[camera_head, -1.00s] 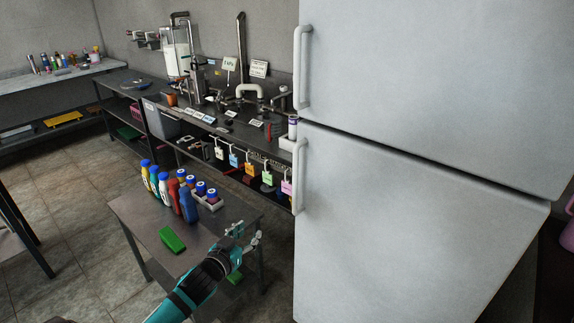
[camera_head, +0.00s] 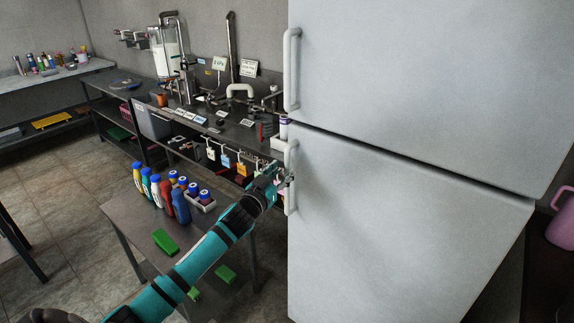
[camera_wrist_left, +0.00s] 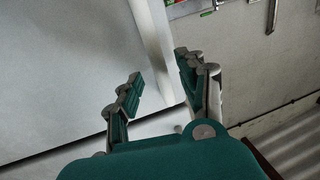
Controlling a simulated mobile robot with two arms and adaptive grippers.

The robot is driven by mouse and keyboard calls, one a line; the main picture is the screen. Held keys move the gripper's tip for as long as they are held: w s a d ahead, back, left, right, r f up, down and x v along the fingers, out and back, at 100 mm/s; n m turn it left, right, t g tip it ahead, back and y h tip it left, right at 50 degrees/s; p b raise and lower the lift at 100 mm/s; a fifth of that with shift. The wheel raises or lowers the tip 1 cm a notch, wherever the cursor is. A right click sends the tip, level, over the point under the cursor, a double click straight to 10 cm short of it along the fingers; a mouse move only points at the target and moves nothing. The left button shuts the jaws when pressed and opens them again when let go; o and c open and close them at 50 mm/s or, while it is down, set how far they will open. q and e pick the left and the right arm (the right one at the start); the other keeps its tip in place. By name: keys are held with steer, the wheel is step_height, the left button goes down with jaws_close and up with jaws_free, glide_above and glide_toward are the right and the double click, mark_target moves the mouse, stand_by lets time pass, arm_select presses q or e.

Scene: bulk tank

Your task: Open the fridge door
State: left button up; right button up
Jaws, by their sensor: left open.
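The white fridge (camera_head: 420,90) fills the right of the head view, with an upper and a lower door, both shut. The upper door handle (camera_head: 292,70) and lower door handle (camera_head: 292,198) are upright bars along the left edges. My left gripper (camera_head: 284,176) is open at the lower handle, near its middle. In the left wrist view the white handle (camera_wrist_left: 152,42) runs between the two spread fingers of my left gripper (camera_wrist_left: 159,68). I see no clear contact. The fridge surface (camera_wrist_left: 65,70) is on the left there. My right gripper is not in view.
A small metal table (camera_head: 130,212) with several bottles (camera_head: 166,190) and green sponges (camera_head: 165,241) stands under my left arm. A dark bench (camera_head: 225,128) with taps and hanging tags runs left of the fridge. A pink jug (camera_head: 561,222) is at the right edge.

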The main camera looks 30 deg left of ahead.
mark_target(286, 168)
arm_select(q)
steer(key=shift+w+a, duration=0.2)
steer(key=shift+w, duration=1.75)
jaws_close()
steer(key=shift+f, duration=0.15)
